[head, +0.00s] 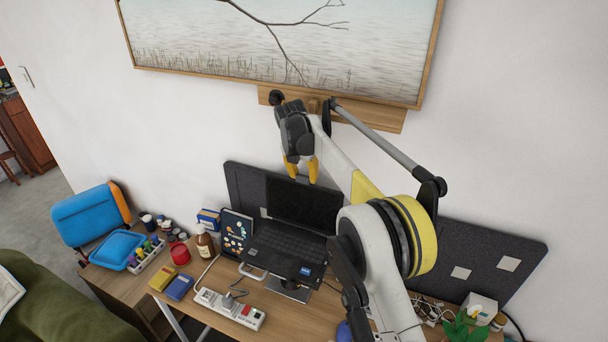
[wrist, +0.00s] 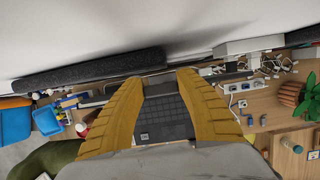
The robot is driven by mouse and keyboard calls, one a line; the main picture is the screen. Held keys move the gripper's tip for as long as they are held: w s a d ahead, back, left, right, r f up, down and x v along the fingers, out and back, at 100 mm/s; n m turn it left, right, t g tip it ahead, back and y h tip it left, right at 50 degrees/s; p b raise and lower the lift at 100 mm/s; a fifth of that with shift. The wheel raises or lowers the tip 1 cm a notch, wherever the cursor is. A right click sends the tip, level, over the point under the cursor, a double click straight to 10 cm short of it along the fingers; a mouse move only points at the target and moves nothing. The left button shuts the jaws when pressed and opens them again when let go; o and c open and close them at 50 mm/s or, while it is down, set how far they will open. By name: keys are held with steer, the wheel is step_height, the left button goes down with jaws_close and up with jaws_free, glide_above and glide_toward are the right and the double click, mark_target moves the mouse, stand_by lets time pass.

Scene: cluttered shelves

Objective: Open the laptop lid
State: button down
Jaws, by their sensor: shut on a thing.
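The laptop (head: 285,240) sits on a stand on the desk, with its keyboard facing up. Its dark lid (head: 303,203) is raised and stands nearly upright against the keyboard base. My gripper (head: 302,176) is at the top edge of the lid, its yellow fingers pointing down. In the wrist view my gripper (wrist: 160,76) has a finger on each side of the lid's upper part, and the keyboard (wrist: 165,118) shows between the fingers. The gripper is shut on the lid. The exact contact is hard to make out.
A dark grey panel (head: 480,245) stands behind the laptop. A power strip (head: 230,308) lies in front. A brown bottle (head: 204,243) and a dotted board (head: 236,234) stand at left. A plant (head: 462,328) is at right. A framed picture (head: 290,40) hangs above.

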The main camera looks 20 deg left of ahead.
steer(key=shift+w, duration=0.1)
stand_by(0.3)
steer(key=c, duration=0.8)
jaws_free()
steer(key=shift+f, duration=0.1)
steer(key=shift+r, duration=0.4)
steer(key=s, duration=0.8)
steer(key=s+a, duration=0.1)
steer(key=s, duration=0.3)
steer(key=shift+s+r, duration=0.2)
steer(key=shift+d, duration=0.1)
